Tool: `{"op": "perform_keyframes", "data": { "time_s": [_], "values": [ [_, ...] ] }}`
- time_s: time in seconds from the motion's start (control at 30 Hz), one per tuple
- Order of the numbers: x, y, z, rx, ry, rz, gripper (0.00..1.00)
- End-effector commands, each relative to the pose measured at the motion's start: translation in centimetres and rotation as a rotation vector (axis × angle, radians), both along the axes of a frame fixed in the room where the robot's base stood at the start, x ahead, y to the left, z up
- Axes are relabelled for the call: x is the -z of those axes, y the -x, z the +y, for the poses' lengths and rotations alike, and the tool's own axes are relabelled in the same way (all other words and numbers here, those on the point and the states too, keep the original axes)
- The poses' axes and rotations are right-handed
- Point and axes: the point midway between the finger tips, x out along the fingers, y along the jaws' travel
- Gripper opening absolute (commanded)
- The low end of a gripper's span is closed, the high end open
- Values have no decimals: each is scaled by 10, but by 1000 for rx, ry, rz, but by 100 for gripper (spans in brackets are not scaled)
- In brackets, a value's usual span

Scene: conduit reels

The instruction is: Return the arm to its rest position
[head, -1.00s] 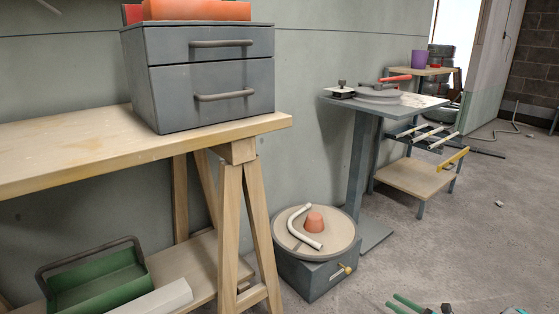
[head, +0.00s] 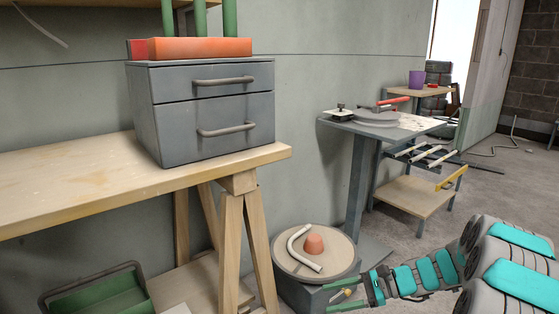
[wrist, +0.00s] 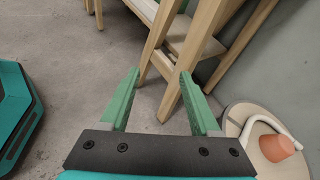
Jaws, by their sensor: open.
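My gripper (head: 340,295) is low at the right of the head view, at the end of my grey and teal arm. In the wrist view my gripper (wrist: 160,82) has its two green fingers spread apart, with nothing between them but floor and a trestle leg behind. In the head view the fingers overlap the front of a grey box under a round turntable (head: 279,257); I cannot tell whether they touch it. A bent white pipe (head: 293,245) and an orange cone (head: 314,243) are on the turntable.
A wooden trestle bench (head: 75,190) with a grey drawer unit (head: 165,110) stands left. A green tote (head: 105,298) is beneath it. A grey pedestal table (head: 430,124) and a low wooden stand (head: 400,203) are behind.

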Motion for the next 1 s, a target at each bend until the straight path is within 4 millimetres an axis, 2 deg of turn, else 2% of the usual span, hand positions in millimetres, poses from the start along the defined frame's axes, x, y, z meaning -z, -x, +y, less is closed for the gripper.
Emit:
{"op": "perform_keyframes", "data": {
  "time_s": [0.03, 0.2, 0.5, 0.73, 1.0],
  "values": [
    [-16, 12, 12, -50, 33, -24, 63],
    [-49, 58, 42, -218, 145, -102, 63],
    [-93, 145, 69, -508, 342, -241, 63],
    [-118, 209, 69, -721, 499, -354, 63],
    [-141, 278, 51, -965, 677, -484, 63]
  ]
}}
